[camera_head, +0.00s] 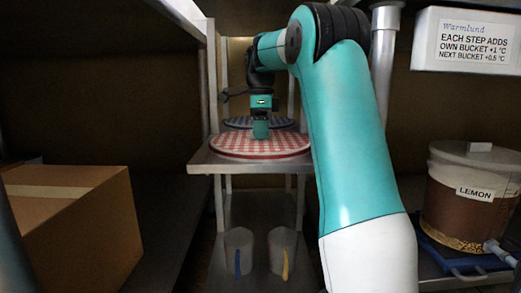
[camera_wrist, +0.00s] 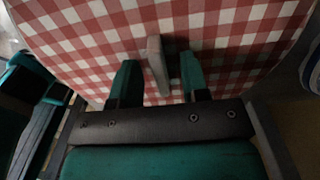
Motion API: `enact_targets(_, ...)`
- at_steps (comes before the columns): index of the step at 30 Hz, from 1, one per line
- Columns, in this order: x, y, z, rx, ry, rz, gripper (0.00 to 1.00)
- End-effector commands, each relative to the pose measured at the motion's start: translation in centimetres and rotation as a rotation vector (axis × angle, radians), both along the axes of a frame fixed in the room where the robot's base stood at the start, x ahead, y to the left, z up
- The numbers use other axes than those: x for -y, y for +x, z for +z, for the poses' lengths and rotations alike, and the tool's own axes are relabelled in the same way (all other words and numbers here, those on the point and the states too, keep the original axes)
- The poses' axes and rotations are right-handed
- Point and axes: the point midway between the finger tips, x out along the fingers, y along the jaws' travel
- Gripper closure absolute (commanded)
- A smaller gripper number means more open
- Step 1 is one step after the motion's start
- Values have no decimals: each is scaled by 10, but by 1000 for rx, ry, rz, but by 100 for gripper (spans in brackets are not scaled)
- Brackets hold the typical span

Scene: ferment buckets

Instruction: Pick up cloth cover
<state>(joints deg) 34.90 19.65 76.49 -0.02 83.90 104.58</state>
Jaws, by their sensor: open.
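A round red-and-white checked cloth cover (camera_head: 284,146) lies on the middle metal shelf in the head view. Its checked top fills much of the wrist view (camera_wrist: 90,35), with a grey upright tab (camera_wrist: 156,65) standing on it. My gripper (camera_head: 260,134) is above the red cover, pointing down. In the wrist view my gripper (camera_wrist: 158,64) is open, with one teal finger on each side of the tab. I cannot tell whether the fingers touch it. A second, blue checked cloth cover (camera_head: 239,122) lies behind the red one, partly hidden by my arm.
The shelf (camera_head: 202,161) has upright posts close around the covers. Two grey cups (camera_head: 238,242) stand on the lower level. A cardboard box (camera_head: 70,220) is at the left. A bucket labelled LEMON (camera_head: 468,205) stands at the right, under a white sign (camera_head: 467,40).

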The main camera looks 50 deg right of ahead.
Motion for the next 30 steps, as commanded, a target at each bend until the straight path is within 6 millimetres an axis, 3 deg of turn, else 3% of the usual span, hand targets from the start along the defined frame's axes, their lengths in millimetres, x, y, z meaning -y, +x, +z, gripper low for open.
enact_targets(4,0,0,2,1,-1,-1,58)
enact_targets(10,1,0,2,1,-1,-1,100)
enact_targets(23,1,0,6,1,-1,-1,100)
enact_targets(30,1,-1,26,0,0,-1,100)
